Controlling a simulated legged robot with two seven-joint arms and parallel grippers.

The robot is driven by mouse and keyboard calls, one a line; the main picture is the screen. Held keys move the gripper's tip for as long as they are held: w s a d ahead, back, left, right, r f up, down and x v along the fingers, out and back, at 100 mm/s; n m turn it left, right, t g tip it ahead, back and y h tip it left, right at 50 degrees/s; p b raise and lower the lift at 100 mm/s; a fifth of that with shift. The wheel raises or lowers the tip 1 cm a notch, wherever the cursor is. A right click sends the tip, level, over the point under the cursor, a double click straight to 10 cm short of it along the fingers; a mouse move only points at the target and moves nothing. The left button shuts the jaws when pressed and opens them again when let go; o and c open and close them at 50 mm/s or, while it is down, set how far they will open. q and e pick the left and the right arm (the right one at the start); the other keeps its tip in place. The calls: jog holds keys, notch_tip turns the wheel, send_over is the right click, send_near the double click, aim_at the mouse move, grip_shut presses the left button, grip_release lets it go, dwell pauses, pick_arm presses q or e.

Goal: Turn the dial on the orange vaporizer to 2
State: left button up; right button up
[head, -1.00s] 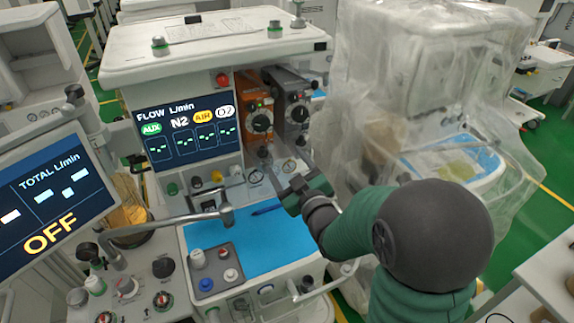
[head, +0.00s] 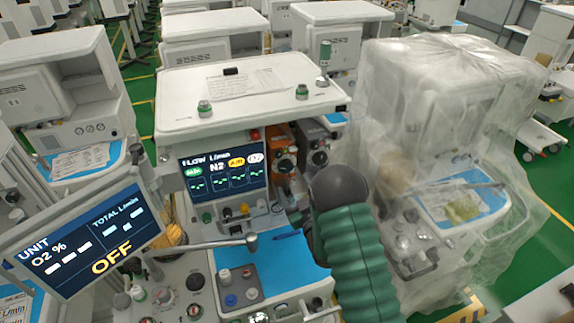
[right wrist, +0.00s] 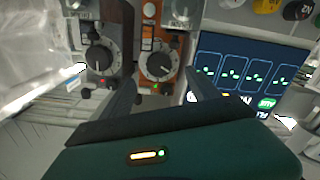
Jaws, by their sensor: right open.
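The orange vaporizer (head: 281,140) stands beside the flow display on the anaesthesia machine, left of a dark grey vaporizer (head: 319,145). In the right wrist view the orange vaporizer's black round dial (right wrist: 158,67) faces me. The dial's numbers are too small to read. My right gripper (right wrist: 162,82) is open and empty. Its two fingers show on either side of the dial in that view, just below it; I cannot tell whether they touch it. My left gripper is not in view.
The flow display (head: 223,176) is close beside the orange vaporizer. A metal arm (head: 215,243) crosses the front, above the blue work surface (head: 285,262). A plastic-covered machine (head: 440,130) stands close on the right. A tilted screen (head: 90,240) is at left.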

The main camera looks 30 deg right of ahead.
aim_at(286, 170)
jog(key=p+x, duration=0.2)
jog(key=x, duration=0.5)
jog(key=shift+w+d, duration=0.2)
jog(key=shift+d, duration=0.05)
jog(key=shift+w+d, duration=0.15)
jog(key=shift+w, duration=0.3)
jog(key=c, duration=1.3)
jog(key=shift+f+n+b, duration=0.35)
jog(key=shift+n+b, duration=0.25)
jog(key=shift+b, duration=0.4)
jog(key=shift+c, duration=0.3)
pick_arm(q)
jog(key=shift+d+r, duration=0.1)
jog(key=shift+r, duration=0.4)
pick_arm(e)
jog(key=shift+r, duration=0.3)
